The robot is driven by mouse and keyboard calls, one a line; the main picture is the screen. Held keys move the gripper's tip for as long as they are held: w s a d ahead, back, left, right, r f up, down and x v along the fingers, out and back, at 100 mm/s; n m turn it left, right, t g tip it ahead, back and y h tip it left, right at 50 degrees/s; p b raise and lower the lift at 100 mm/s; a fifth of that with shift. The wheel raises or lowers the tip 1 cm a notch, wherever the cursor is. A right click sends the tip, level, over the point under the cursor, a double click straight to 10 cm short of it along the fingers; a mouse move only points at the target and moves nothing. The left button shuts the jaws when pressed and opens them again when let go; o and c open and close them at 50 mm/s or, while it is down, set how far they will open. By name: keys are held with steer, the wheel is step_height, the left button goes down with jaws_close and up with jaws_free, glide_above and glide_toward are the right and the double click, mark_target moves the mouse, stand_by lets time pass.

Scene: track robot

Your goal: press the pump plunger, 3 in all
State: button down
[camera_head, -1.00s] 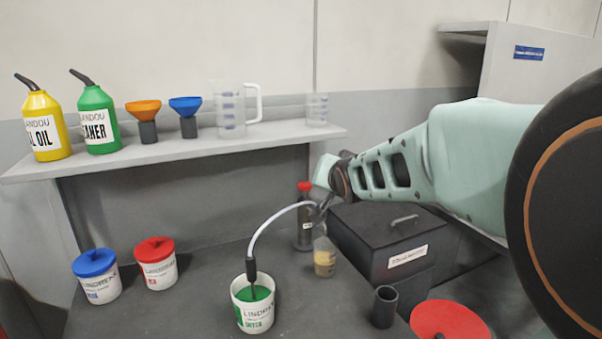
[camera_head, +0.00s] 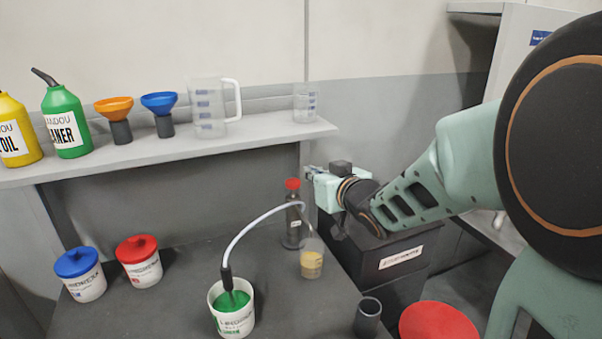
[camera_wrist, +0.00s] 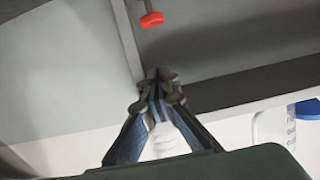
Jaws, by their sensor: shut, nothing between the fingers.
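The pump (camera_head: 294,228) is a dark upright cylinder on the bench, with a red plunger knob (camera_head: 292,184) on top. The knob also shows at the top of the wrist view (camera_wrist: 152,19), apart from my fingers. My gripper (camera_wrist: 158,80) is shut and empty. In the head view its small, partly hidden fingers (camera_head: 311,170) are just right of the knob and a little higher in the picture. A pale hose (camera_head: 250,222) curves from the pump area into a white bucket (camera_head: 219,318) holding green fluid. A clear cup (camera_head: 311,264) with amber liquid stands beside the pump.
A black box (camera_head: 385,262) stands right of the pump, below my arm. A dark open tube (camera_head: 368,318) and a red disc (camera_head: 438,322) are in front. Two lidded tubs (camera_head: 80,275) stand at left. A shelf (camera_head: 230,138) with bottles, funnels and jugs runs behind.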

glide_above(296, 188)
step_height(296, 188, down, 2)
steer(key=f, duration=0.1)
steer(key=shift+s+d+f+p, duration=0.1)
steer(key=shift+s+f+p, duration=0.1)
steer(key=shift+f, duration=0.65)
steer(key=shift+s+d+f+p, duration=0.1)
steer(key=shift+f+p, duration=0.05)
steer(key=shift+f, duration=0.7)
step_height(296, 188, down, 3)
steer(key=b, duration=0.3)
steer(key=shift+f+b, duration=0.15)
steer(key=shift+b, duration=0.15)
